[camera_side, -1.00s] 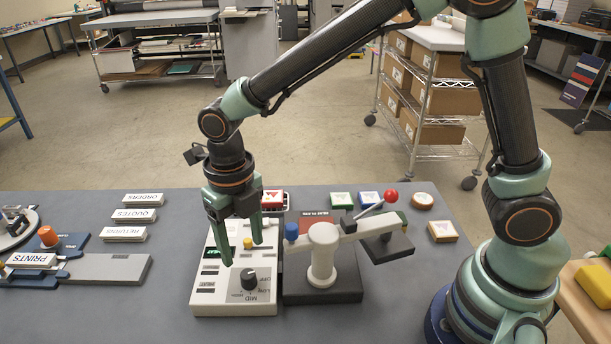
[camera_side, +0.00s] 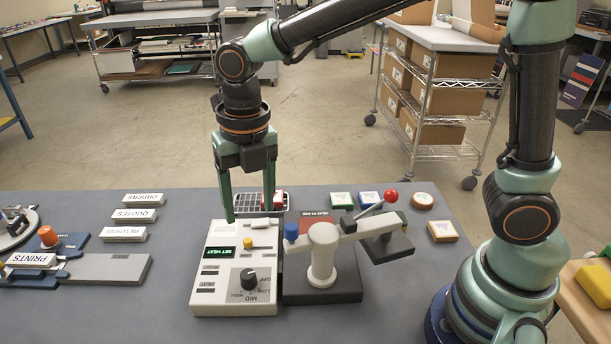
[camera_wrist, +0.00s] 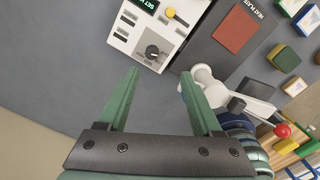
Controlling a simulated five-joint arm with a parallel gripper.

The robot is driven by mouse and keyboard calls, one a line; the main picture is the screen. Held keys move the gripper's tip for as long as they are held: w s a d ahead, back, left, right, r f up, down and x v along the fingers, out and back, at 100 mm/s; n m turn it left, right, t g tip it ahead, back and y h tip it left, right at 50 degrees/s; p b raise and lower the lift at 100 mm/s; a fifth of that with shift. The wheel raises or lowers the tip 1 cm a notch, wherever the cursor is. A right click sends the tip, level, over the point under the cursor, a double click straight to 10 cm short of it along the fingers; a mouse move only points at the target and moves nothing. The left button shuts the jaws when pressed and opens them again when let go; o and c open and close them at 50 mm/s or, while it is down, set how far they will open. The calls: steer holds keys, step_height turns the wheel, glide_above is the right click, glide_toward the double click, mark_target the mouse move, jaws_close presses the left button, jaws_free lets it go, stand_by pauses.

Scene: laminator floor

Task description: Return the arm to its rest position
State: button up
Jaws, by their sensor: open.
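My gripper (camera_side: 249,212) is open, its two green fingers pointing down above the back end of the white control box in the side view. In the wrist view my gripper (camera_wrist: 158,88) shows its fingers spread with only bare grey table between them. The control box (camera_side: 208,290) has a black knob (camera_side: 249,279), a yellow button (camera_side: 247,242) and a lit green display. A red block shows partly behind the right finger, in or by a wire basket (camera_side: 250,202). I cannot tell if the fingers touch anything.
Right of the box stands a heat plate unit (camera_side: 310,285) with a white lever arm (camera_side: 345,229) and red ball knob (camera_side: 391,196). Small stamp blocks (camera_side: 442,232) lie further right. Labelled card stacks (camera_side: 133,215) and a grey fixture (camera_side: 105,268) are at left.

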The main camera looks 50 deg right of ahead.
steer(key=s+d+r+m+t, duration=0.2)
steer(key=d+m, duration=0.7)
steer(key=m, duration=0.7)
steer(key=s+d+r+m+t, duration=0.3)
steer(key=d+m, duration=0.5)
steer(key=m, duration=0.8)
steer(key=shift+s+d+r, duration=0.4)
steer(key=shift+s+r, duration=0.05)
steer(key=shift+s, duration=0.6)
